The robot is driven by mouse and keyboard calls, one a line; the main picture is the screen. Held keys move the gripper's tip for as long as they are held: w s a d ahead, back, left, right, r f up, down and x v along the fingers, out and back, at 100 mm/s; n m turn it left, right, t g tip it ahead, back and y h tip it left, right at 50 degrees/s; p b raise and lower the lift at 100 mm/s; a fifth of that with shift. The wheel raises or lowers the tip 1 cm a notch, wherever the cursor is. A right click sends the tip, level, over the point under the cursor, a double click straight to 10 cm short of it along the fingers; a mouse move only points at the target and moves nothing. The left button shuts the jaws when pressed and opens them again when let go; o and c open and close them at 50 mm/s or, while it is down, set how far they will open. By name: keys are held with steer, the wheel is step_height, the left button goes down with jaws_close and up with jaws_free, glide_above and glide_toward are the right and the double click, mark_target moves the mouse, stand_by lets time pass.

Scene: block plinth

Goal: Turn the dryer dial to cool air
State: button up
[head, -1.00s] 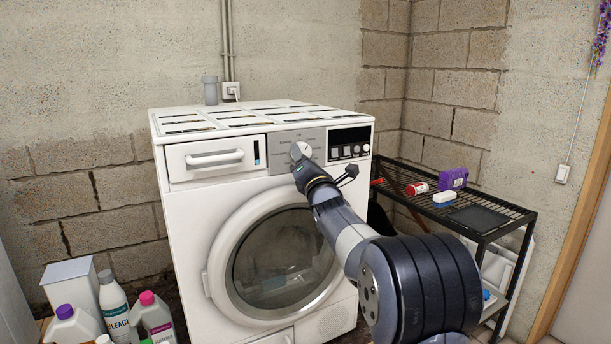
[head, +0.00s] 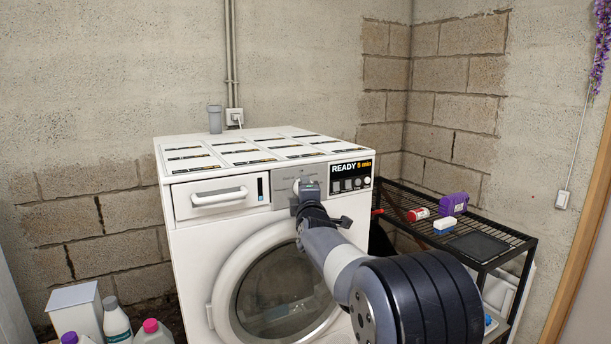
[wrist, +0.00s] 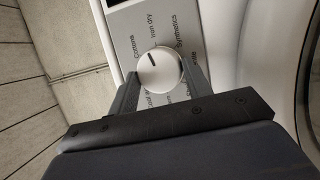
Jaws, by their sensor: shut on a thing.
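The white dryer (head: 190,260) stands against the block wall, with its dial on the grey front panel. In the wrist view the round white dial (wrist: 163,74) sits between the two fingers of my gripper (wrist: 160,82), which is shut on it. The dial's dark pointer mark lies toward its upper left, near the "Iron dry" label (wrist: 152,30). "Synthetics" also reads beside the dial; lower labels are partly covered by the fingers. In the head view my gripper (head: 308,190) covers most of the dial.
A black wire rack (head: 470,225) with a purple box (head: 454,203) and small items stands close on the right. Bottles (head: 117,322) and a white box stand at the lower left. The round door (head: 275,290) is below the panel.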

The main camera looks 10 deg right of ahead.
steer(key=n+y+b, duration=0.2)
steer(key=n+y, duration=0.2)
steer(key=n, duration=0.7)
steer(key=d+n+g+y+b, duration=0.1)
steer(key=n+y, duration=0.3)
steer(key=n, duration=0.6)
steer(key=n+y+b, duration=0.4)
steer(key=n, duration=0.7)
steer(key=shift+w+d+f+n+g+y, duration=0.25)
steer(key=shift+d+n+g+y, duration=0.05)
steer(key=shift+y, duration=0.1)
stand_by(1.1)
stand_by(0.4)
